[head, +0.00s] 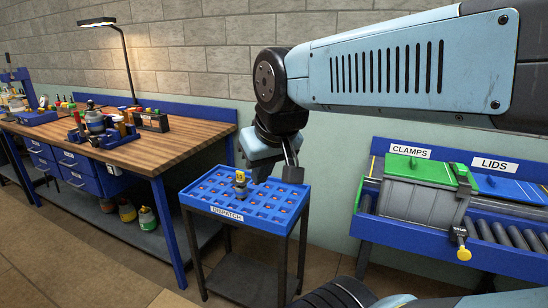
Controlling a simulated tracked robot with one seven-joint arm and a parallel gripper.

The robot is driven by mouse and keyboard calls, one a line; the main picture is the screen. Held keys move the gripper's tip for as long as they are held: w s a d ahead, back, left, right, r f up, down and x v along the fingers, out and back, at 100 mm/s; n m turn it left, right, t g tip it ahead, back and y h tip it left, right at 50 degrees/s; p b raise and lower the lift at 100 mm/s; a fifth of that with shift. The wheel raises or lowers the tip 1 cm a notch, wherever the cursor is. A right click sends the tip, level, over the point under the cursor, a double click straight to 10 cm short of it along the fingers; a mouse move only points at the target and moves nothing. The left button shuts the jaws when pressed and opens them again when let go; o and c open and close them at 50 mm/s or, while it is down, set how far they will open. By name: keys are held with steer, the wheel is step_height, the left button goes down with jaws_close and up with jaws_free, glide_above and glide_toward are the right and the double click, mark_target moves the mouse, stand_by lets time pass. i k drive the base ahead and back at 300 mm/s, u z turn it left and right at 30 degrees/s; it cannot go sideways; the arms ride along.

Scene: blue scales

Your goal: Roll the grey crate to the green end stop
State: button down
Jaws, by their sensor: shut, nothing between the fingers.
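The grey crate (408,203) stands on the blue-framed roller track (500,232) at the right, below the CLAMPS label. A green upright piece (463,179) is close against the crate's right end; I cannot tell whether it is the end stop. A yellow-knobbed fitting (462,240) hangs at the track's front edge near that end. My gripper (289,168) is left of the crate and well apart from it, by the back of the blue DISPATCH tray. It is shut and empty, with its fingers partly hidden.
A wooden workbench (165,148) with tools is at the left. Bare rollers (510,235) lie right of the crate. Floor is open at front left.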

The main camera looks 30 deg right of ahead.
mark_target(436, 207)
steer(key=z, duration=0.25)
steer(key=i, duration=0.65)
steer(key=z, duration=0.4)
steer(key=k, duration=0.75)
steer(key=z, duration=0.25)
steer(key=i, duration=0.75)
steer(key=u, duration=0.1)
